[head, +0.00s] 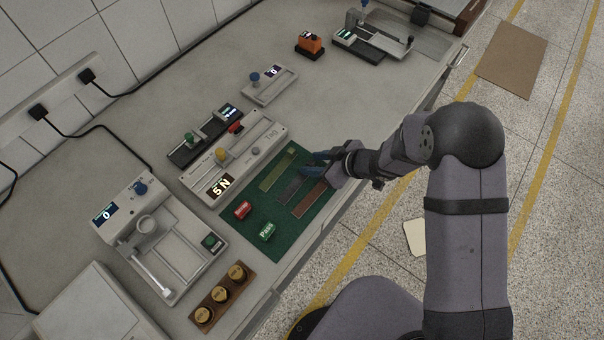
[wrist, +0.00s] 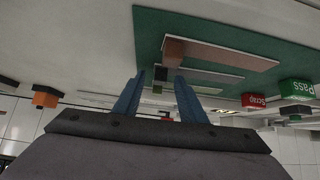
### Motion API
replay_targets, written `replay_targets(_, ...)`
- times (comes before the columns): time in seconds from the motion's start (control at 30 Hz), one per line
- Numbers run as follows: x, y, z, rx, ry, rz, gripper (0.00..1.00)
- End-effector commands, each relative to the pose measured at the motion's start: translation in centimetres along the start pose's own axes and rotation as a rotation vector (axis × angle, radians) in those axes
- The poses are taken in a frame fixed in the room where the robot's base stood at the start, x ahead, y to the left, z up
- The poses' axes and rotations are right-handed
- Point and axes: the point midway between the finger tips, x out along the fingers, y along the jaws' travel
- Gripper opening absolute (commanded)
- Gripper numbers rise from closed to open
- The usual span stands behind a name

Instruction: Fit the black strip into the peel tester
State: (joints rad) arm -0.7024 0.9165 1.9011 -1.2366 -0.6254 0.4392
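The black strip (head: 290,191) lies on the green mat (head: 290,234), between an olive strip (head: 277,172) and a reddish-brown strip (head: 309,199). My gripper (head: 311,163) is low over the mat's far right part, close to the strips' right ends. In the wrist view its two blue fingers (wrist: 158,98) are apart with nothing held. The black strip's dark end (wrist: 161,75) shows in the gap between them, beyond the tips. A grey bench device with a "5 N" display (head: 235,158) stands left of the mat; I cannot tell which device is the peel tester.
Red "Scrap" (head: 242,210) and green "Pass" (head: 267,231) blocks sit on the mat. Several other devices stand around, including a large one with a "0" display (head: 160,240). A wooden rack of round weights (head: 220,294) is at the front.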

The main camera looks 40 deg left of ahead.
Motion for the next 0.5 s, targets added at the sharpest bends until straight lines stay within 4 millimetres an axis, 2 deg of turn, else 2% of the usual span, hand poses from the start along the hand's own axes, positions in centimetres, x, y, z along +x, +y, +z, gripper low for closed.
replay_targets(0.13,0.00,0.02,0.00,0.000,0.000,0.000,0.38)
replay_targets(0.17,-0.01,0.02,0.00,0.000,0.000,0.000,0.33)
replay_targets(0.3,-0.02,0.02,0.00,0.000,0.000,0.000,0.00)
replay_targets(0.5,-0.03,0.02,-0.01,0.000,0.000,0.000,0.00)
